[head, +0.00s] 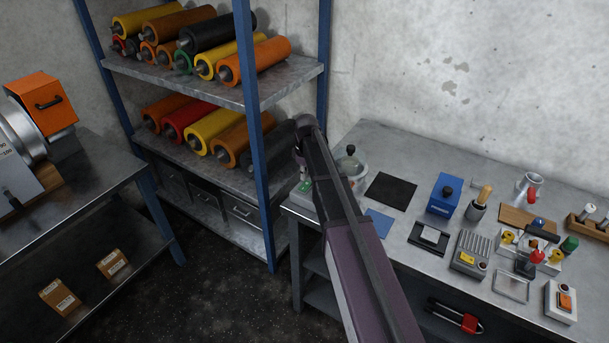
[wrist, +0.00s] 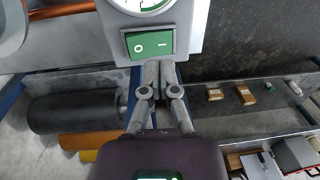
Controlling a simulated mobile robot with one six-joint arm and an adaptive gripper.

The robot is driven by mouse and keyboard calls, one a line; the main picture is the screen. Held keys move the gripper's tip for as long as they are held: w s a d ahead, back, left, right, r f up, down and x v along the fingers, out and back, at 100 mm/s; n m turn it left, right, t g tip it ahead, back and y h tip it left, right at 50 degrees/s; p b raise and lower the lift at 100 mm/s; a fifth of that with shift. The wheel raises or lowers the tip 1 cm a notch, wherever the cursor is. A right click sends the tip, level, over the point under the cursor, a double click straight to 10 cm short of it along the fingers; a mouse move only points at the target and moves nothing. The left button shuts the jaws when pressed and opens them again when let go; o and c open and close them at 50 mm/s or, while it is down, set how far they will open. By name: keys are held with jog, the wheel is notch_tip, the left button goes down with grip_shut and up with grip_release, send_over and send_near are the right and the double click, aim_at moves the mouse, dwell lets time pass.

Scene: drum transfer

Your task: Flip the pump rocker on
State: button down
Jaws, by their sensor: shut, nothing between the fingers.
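The pump rocker (wrist: 150,44) is a green switch marked O on its left and I on its right in the wrist view. It sits in a pale housing (wrist: 188,30) below a round gauge (wrist: 143,4). Which side is pressed in, I cannot tell. My gripper (wrist: 159,66) is shut and empty, its fingertips at the rocker's lower edge in the picture. Whether they touch it I cannot tell. In the head view the green rocker (head: 304,186) shows at the left end of the bench, left of my arm, which hides part of the pump unit.
The grey workbench (head: 400,262) holds a black mat (head: 391,189), a blue box (head: 444,194) and several small tools at right. A blue-posted rack (head: 262,190) with coloured rollers stands just left of the bench. A machine (head: 30,140) stands on the left table.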

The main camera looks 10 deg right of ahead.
aim_at(302, 189)
notch_tip(302, 189, up, 11)
jog(key=s+a+p, duration=0.1)
jog(key=p, duration=0.9)
jog(key=shift+s, duration=0.1)
dwell(0.4)
jog(key=s+f+m+b, duration=0.2)
jog(key=s+m, duration=0.2)
jog(key=s, duration=0.8)
jog(key=s+f+m+b, duration=0.2)
jog(key=s+m, duration=0.3)
jog(key=s, duration=0.7)
jog(key=shift+s+a+f+t+h, duration=0.15)
jog(key=shift+a+f+t+h, duration=0.1)
jog(key=shift+f+t+h, duration=0.2)
